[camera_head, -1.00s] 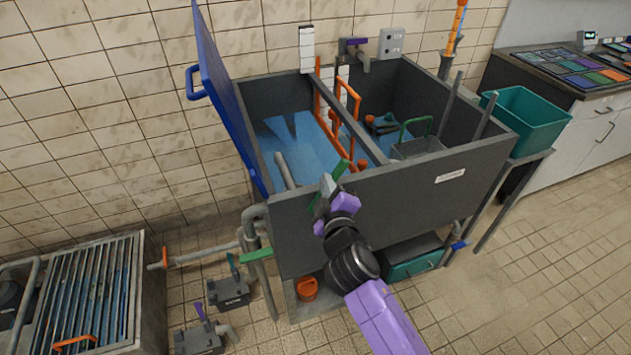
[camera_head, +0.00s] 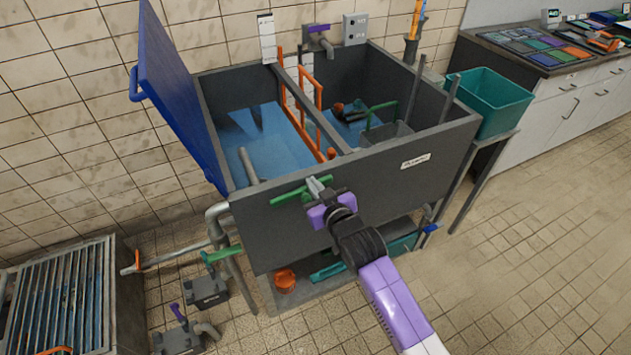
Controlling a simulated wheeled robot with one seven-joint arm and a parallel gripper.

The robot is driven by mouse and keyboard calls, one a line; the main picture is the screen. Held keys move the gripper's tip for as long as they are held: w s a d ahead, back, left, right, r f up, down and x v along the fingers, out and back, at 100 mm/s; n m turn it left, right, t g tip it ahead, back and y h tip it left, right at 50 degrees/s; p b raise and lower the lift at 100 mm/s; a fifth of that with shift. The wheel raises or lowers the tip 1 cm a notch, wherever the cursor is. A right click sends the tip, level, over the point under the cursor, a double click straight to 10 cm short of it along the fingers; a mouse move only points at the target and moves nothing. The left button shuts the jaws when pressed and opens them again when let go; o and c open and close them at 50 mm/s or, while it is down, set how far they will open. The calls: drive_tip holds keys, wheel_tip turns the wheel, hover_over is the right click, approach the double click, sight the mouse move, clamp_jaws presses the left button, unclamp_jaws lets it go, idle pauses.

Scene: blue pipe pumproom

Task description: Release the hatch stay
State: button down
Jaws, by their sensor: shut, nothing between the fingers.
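The blue hatch (camera_head: 165,85) stands raised and leaning outward along the left side of the grey tank (camera_head: 360,195). A blue handle (camera_head: 134,84) is on its outer face. A green lever (camera_head: 284,196) sits at the upper front wall of the tank, nearly level with its right end slightly higher. I cannot tell for sure whether it is the hatch stay. My gripper (camera_head: 316,186) is shut and empty at the lever, in front of its middle. It hides part of the lever, and I cannot tell whether they touch.
An orange frame (camera_head: 311,100) and a grey divider stand inside the water-filled tank. A teal bin (camera_head: 488,102) is on a stand at the right. A grated trough (camera_head: 60,295) and pipes are at the lower left. The tiled floor at the right is clear.

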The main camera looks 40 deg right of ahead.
drive_tip(key=shift+s+d+f+b, duration=0.1)
drive_tip(key=shift+d+f+b, duration=0.2)
drive_tip(key=shift+f, duration=0.5)
drive_tip(key=shift+s+f, duration=0.1)
drive_tip(key=shift+f, duration=0.1)
drive_tip(key=v, duration=0.7)
drive_tip(key=shift+s+r+b, duration=0.25)
drive_tip(key=shift+r+b, duration=0.15)
drive_tip(key=shift+a, duration=0.15)
